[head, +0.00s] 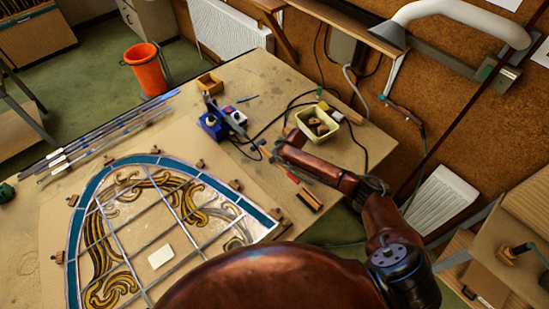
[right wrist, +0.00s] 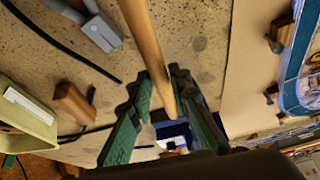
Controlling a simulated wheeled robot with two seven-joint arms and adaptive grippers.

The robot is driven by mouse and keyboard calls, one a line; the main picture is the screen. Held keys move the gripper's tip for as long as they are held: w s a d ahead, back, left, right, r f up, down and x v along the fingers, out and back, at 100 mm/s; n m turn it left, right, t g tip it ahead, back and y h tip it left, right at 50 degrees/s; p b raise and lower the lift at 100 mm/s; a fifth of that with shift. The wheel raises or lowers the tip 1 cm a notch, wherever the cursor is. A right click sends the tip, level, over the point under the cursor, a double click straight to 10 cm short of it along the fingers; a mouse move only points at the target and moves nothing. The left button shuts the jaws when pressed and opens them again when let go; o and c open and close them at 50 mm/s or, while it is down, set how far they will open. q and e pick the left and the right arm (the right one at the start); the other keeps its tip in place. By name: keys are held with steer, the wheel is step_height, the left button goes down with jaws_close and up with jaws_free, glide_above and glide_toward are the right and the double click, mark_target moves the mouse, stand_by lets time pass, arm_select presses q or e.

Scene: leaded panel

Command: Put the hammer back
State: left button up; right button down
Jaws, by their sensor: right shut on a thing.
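The hammer's pale wooden handle (right wrist: 148,45) runs from the top edge of the right wrist view down between the fingers of my right gripper (right wrist: 160,112). The green-grey fingers are closed around the handle. The hammer's head cannot be made out in that view. In the head view my right gripper (head: 277,152) is over the right part of the workbench (head: 262,82), beside the yellow tub; the hammer is too small and covered there to tell clearly. My left gripper is not in view.
The arched leaded panel (head: 250,210) lies at front left, with small wooden blocks around it. A blue soldering unit (head: 211,125), a cable, a yellow tub (head: 303,121) and a wooden block (head: 310,201) are near my right gripper. Lead strips (head: 110,132) lie at the left edge.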

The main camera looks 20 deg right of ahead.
steer(key=b, duration=0.4)
glide_above(273, 167)
steer(key=s, duration=0.1)
steer(key=f, duration=0.4)
steer(key=shift+s+d+f, duration=0.1)
steer(key=shift+s+d, duration=0.1)
steer(key=shift+f, duration=0.9)
steer(key=c, duration=1.8)
jaws_free()
steer(key=shift+o, duration=0.4)
